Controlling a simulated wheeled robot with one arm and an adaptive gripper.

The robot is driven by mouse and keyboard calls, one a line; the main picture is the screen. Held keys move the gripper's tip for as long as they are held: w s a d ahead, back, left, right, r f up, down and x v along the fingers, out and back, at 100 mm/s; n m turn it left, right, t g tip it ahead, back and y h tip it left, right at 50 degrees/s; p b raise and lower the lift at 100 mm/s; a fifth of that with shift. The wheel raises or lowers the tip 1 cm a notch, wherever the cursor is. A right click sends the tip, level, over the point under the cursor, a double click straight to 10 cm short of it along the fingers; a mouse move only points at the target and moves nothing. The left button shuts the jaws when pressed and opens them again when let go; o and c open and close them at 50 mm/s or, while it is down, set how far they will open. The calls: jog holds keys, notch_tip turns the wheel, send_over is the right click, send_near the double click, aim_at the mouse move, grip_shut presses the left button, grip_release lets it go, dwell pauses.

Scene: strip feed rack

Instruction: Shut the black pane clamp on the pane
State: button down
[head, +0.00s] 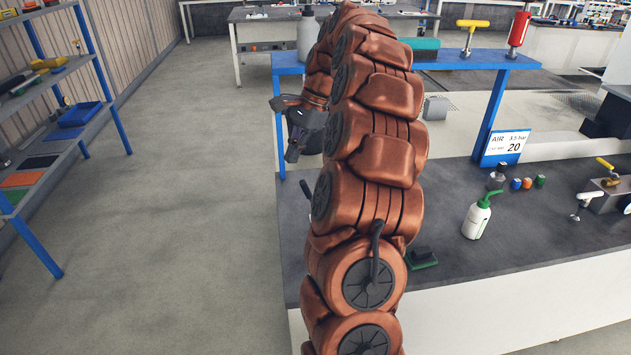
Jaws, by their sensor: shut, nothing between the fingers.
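My copper arm stands across the middle of the view and hides much of the bench behind it. My gripper (291,155) is dark, points downward at the arm's left side, and is shut with nothing in it. A short black handle-like part (306,187) shows just below the gripper, at the bench's left end. It may belong to the black pane clamp, but the arm covers the rest, so I cannot tell its position. I cannot make out the pane. The gripper appears apart from the black part.
Blue shelving (110,108) is at left; the floor between is clear.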

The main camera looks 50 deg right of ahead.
jog(key=s+d+f+m+t, duration=0.1)
jog(key=s+d+f+m, duration=0.15)
jog(key=d, duration=0.55)
jog(key=s+d+f+m, duration=0.1)
jog(key=d+m, duration=0.3)
jog(key=d, duration=0.3)
jog(key=p, duration=0.3)
send_near(308, 194)
jog(key=shift+d+f, duration=0.85)
jog(key=shift+f, duration=0.85)
jog(key=shift+w+a+f+p, duration=0.2)
jog(key=shift+w+a+f, duration=0.1)
jog(key=shift+a, duration=0.2)
jog(key=shift+w+a+f+p, duration=0.15)
jog(key=shift+w+a+f, duration=0.15)
jog(key=shift+a, duration=0.2)
jog(key=shift+w+a+f+p, duration=0.2)
jog(key=shift+w+a+f, duration=0.1)
jog(key=shift+a, duration=0.2)
jog(key=shift+w+a+h, duration=0.15)
jog(key=shift+h, duration=0.25)
